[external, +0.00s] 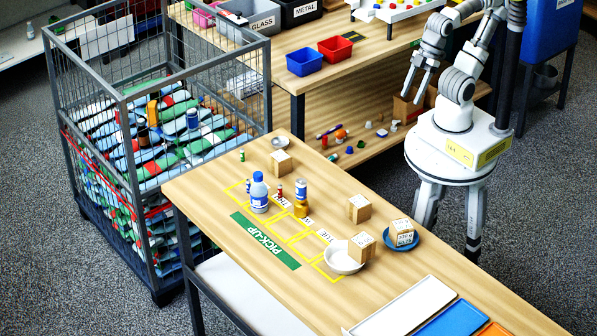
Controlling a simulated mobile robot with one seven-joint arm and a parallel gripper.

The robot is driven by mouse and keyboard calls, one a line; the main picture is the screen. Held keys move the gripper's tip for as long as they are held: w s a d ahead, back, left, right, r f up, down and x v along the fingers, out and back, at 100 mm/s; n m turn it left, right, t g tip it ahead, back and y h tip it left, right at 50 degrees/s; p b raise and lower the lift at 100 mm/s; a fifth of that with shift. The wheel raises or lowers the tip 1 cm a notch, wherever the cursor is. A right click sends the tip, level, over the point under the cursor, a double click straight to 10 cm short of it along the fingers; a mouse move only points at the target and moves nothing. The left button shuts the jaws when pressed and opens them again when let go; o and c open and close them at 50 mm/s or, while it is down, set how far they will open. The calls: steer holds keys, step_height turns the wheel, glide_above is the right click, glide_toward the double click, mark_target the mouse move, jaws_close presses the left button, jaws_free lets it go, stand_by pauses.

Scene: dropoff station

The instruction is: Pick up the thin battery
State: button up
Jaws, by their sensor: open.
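Several small upright cylinders that look like batteries stand at the table's far left end. A slim green one (242,155) stands near the left edge, a small blue one (248,186) is left of a blue-capped bottle (259,193), and a small red one (280,190) is right of the bottle. They are too small to tell which is the thin battery. My gripper (417,82) is open and empty, raised beside my column at the upper right, well away from the cylinders.
On the table (225,185) are a blue-and-silver can (301,189), a gold can (301,209), wooden blocks (359,208), a white bowl (343,262) and a blue plate (416,236). Trays (405,306) lie at the front. A wire cage (120,130) stands left.

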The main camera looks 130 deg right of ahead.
steer(key=w+d+r+m+g, duration=0.1)
steer(key=w+d+r+m, duration=0.25)
steer(key=w, duration=0.65)
steer(key=m+g, duration=0.5)
steer(key=m, duration=0.9)
glide_above(280, 184)
step_height(280, 184, down, 15)
step_height(280, 184, down, 17)
steer(key=shift+r+b, duration=0.1)
steer(key=shift+b, duration=0.7)
jaws_close()
